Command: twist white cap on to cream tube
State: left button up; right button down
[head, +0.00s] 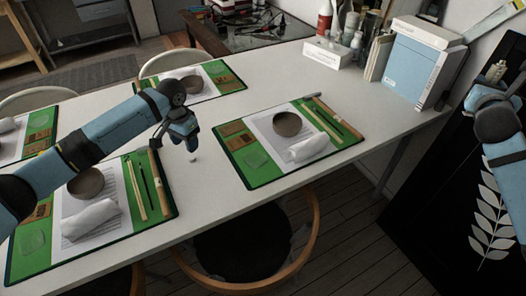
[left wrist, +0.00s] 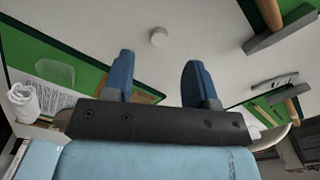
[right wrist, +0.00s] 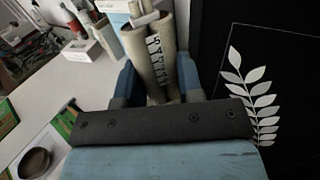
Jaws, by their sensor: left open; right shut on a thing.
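The white cap (head: 193,160) is a small pale piece on the white table, between two green mats. It also shows in the left wrist view (left wrist: 158,37), ahead of the open fingers. My left gripper (head: 188,142) is open and empty just above the cap, with its fingers apart (left wrist: 160,75). My right gripper (right wrist: 157,85) is shut on the cream tube (right wrist: 150,48), which has dark lettering on its side. In the head view the tube (head: 496,71) shows small at the right edge, off the table's side. Its lower part is hidden by my gripper.
Green mats (head: 262,172) with bowls, white rolls and sticks lie on the white table (head: 290,85). A blue-and-white box (head: 418,70), bottles and a tissue box (head: 327,54) stand at the back right. A black panel with a leaf print (head: 450,215) is below my right arm.

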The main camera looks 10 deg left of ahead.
aim_at(191, 158)
pick_arm(q)
jog(key=shift+f, duration=0.8)
pick_arm(e)
jog(key=shift+f, duration=0.15)
pick_arm(q)
jog(key=f, duration=0.1)
jog(key=f+b, duration=0.1)
jog(key=f, duration=0.3)
jog(key=shift+w+f+b, duration=0.15)
jog(key=shift+w+b, duration=0.1)
jog(key=shift+b, duration=0.05)
pick_arm(e)
jog(key=shift+f, duration=0.75)
pick_arm(q)
grip_shut()
